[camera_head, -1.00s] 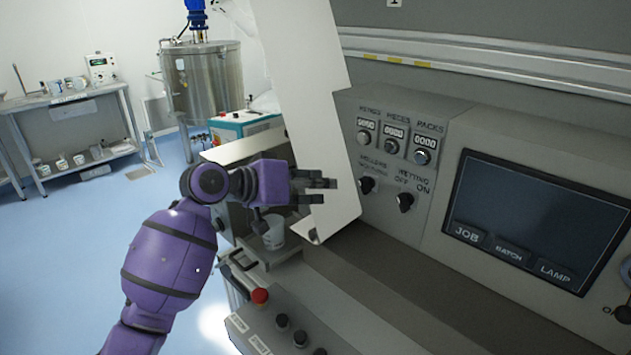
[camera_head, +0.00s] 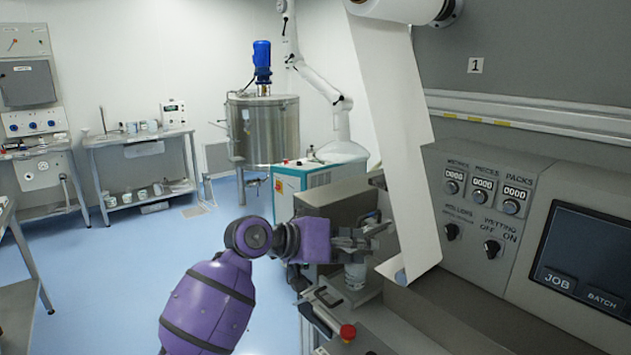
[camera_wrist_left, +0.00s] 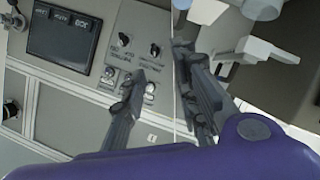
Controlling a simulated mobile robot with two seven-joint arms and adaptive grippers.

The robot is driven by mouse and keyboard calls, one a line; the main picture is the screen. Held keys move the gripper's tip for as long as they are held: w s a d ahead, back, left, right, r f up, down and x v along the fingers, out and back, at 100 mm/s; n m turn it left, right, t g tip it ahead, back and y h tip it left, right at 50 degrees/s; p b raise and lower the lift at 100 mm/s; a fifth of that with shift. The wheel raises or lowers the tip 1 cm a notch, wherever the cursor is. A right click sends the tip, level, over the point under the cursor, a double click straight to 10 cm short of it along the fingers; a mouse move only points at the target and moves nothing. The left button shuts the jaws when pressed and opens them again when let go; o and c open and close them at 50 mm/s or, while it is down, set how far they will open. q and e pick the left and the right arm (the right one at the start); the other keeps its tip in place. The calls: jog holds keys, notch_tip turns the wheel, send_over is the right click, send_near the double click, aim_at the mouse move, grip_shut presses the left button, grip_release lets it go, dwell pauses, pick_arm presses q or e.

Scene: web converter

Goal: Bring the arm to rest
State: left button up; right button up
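My left arm (camera_head: 207,303) is purple and comes in from the bottom of the head view. Its gripper (camera_head: 374,233) points right, beside the hanging white web sheet (camera_head: 402,130) and in front of the machine. In the left wrist view the two dark fingers (camera_wrist_left: 165,92) are spread apart with nothing between them, and the control panel shows beyond them. My right gripper is not in view.
The control panel (camera_head: 470,215) with knobs and a dark screen (camera_head: 585,255) is at right. A red button (camera_head: 347,332) sits on the ledge below the gripper. A steel tank (camera_head: 265,130) and a side bench (camera_head: 140,137) stand behind. Blue floor (camera_head: 150,250) is open at left.

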pick_arm(q)
jog(key=w+a+r+t, duration=0.3)
jog(key=w+a+f+n+t+y, duration=0.1)
jog(key=a+f+n+t+y, duration=0.2)
jog(key=f, duration=0.6)
jog(key=s+a+f+t+y, duration=0.1)
jog(key=s+a+f+y, duration=0.1)
jog(key=s+a+f, duration=0.3)
jog(key=s+a+f+y, duration=0.1)
jog(key=a+f, duration=0.2)
jog(key=f, duration=0.4)
jog(key=s+a+f+t+y, duration=0.1)
jog(key=s+a+f+y, duration=0.15)
jog(key=a+f, duration=0.2)
jog(key=s+a+f+n+g+y, duration=0.1)
jog(key=s+a+f, duration=0.2)
jog(key=s+f, duration=0.5)
jog(key=s+a+f+n+g+y, duration=0.1)
jog(key=s+f, duration=0.7)
jog(key=s, duration=0.8)
jog(key=s+a+f+g+y, duration=0.2)
jog(key=s+a+f, duration=0.4)
jog(key=s, duration=0.6)
jog(key=shift+s+f+n+g, duration=0.25)
jog(key=shift+f+n+g, duration=0.15)
jog(key=shift+f+g, duration=0.45)
jog(key=shift+d+f, duration=0.1)
